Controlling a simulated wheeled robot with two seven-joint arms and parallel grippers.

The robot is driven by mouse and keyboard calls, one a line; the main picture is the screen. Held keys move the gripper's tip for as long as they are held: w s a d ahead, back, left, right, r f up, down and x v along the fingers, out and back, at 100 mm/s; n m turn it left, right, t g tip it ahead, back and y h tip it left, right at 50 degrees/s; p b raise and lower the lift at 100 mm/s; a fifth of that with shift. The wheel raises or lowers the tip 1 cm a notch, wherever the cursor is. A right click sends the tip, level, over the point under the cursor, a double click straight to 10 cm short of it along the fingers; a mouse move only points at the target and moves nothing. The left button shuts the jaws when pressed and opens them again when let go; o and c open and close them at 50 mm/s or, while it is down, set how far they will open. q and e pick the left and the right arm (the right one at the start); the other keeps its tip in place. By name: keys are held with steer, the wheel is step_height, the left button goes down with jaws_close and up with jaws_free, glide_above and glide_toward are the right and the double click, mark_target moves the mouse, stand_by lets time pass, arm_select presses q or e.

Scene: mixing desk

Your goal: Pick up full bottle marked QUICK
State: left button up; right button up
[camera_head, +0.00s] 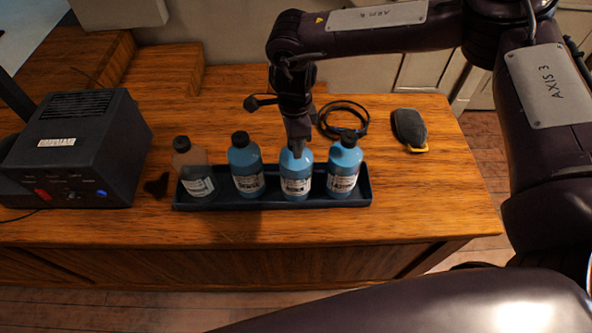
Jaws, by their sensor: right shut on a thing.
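Several bottles stand in a row in a dark tray (272,203) on the wooden desk. From the left they are a clear, brownish-looking bottle (194,170), a blue bottle (246,167), a second blue bottle (295,173) and a third blue bottle (343,170). All have dark caps and pale labels; the label words are too small to read. My right gripper (298,149) points down and is shut on the top of the second blue bottle, hiding its cap. That bottle is upright and in line with the others; I cannot tell whether it is lifted. My left gripper is out of view.
A dark box device (76,150) with knobs stands at the left of the desk (430,200). A black cable coil (343,119) and a dark grey item with a yellow edge (409,129) lie behind and right of the tray. The desk's right side is clear.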

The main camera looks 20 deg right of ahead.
jaws_close()
steer(key=shift+w+r, duration=0.1)
steer(key=shift+w, duration=0.05)
steer(key=shift+r, duration=0.1)
